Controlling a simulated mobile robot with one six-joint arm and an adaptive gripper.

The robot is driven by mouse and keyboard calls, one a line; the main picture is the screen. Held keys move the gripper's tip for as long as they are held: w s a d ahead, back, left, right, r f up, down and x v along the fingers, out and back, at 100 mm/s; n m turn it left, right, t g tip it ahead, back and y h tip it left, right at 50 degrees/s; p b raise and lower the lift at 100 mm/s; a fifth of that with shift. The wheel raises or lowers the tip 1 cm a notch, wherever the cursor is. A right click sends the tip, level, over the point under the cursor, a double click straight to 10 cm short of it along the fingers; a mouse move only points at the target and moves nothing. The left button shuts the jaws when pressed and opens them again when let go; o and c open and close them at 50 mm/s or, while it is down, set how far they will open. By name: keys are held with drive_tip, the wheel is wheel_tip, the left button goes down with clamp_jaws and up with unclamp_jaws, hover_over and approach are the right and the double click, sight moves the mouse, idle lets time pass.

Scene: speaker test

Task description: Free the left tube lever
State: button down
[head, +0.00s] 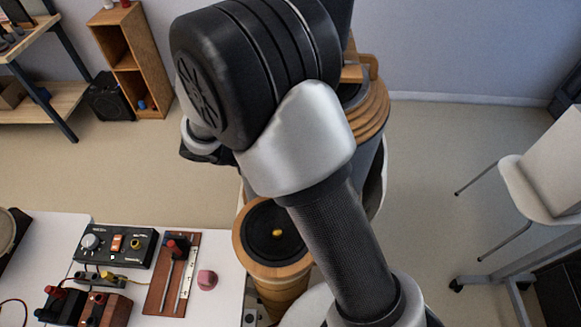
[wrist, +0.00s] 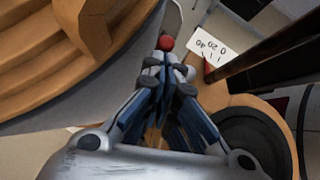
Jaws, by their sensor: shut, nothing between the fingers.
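In the wrist view, my gripper (wrist: 167,72) is shut and empty, with its fingertips close to a small red knob (wrist: 166,43). A grey metal strip (wrist: 172,18) shows just beyond the knob; it may be the lever, but I cannot tell whether the fingertips touch the knob. In the head view, my arm hides the gripper and the knob. A wooden tube with a black speaker cone and gold centre (head: 277,234) stands below my arm. Stepped wooden rings (head: 368,108) top another tube behind it, partly hidden.
A white scale card (wrist: 208,46) and a dark bar (wrist: 270,60) lie right of the fingertips. A white table (head: 222,300) at lower left holds a black control box (head: 117,245) and a brown board (head: 172,275). A white chair (head: 540,170) stands at right.

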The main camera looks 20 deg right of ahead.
drive_tip(key=shift+w+d+r+m+g+p, duration=0.15)
drive_tip(key=shift+d+m+g+p, duration=0.1)
drive_tip(key=shift+m+g+p, duration=0.5)
drive_tip(key=d+m+g+p, duration=0.1)
drive_tip(key=m+p, duration=0.1)
drive_tip(key=m+g+y+p, duration=0.1)
drive_tip(key=m+g+p, duration=0.1)
drive_tip(key=d+m+g+y+p, duration=0.1)
drive_tip(key=m+p, duration=0.1)
drive_tip(key=m, duration=0.1)
drive_tip(key=shift+w+d+g, duration=0.35)
drive_tip(key=shift+d, duration=0.1)
idle(0.7)
